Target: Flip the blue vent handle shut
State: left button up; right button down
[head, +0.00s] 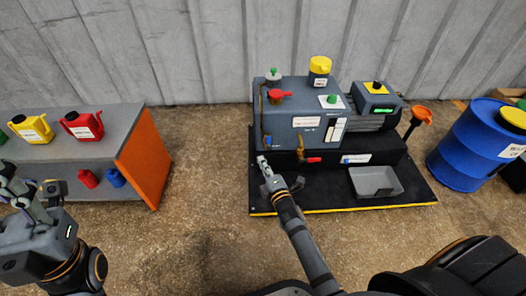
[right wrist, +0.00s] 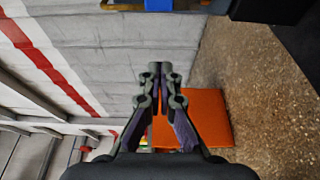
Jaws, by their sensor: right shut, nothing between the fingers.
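The grey vacuum furnace unit (head: 312,128) stands on a black base in the head view. A small blue handle (head: 267,140) shows at its left front edge, and its exact position is too small to tell. My right gripper (head: 262,161) is shut and empty, just below the blue handle in the picture. In the right wrist view the shut fingertips (right wrist: 154,68) point toward a blue piece (right wrist: 158,5) cut off at the top edge; a gap shows between them. My left gripper (head: 22,192) is at the far left, away from the unit, and its finger opening is unclear.
A red handle (head: 279,95) and a red-tipped lever (head: 313,160) are on the unit. A grey tray (head: 375,182) lies on the base. A blue drum (head: 471,145) stands right. A bench (head: 142,158) with yellow and red cans stands left. Floor between bench and unit is clear.

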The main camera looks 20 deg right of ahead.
aim_at(269, 143)
jog(key=w+d+b, duration=0.1)
jog(key=w+d, duration=0.2)
jog(key=w, duration=0.5)
jog(key=shift+d, duration=0.2)
jog(key=shift+b, duration=0.35)
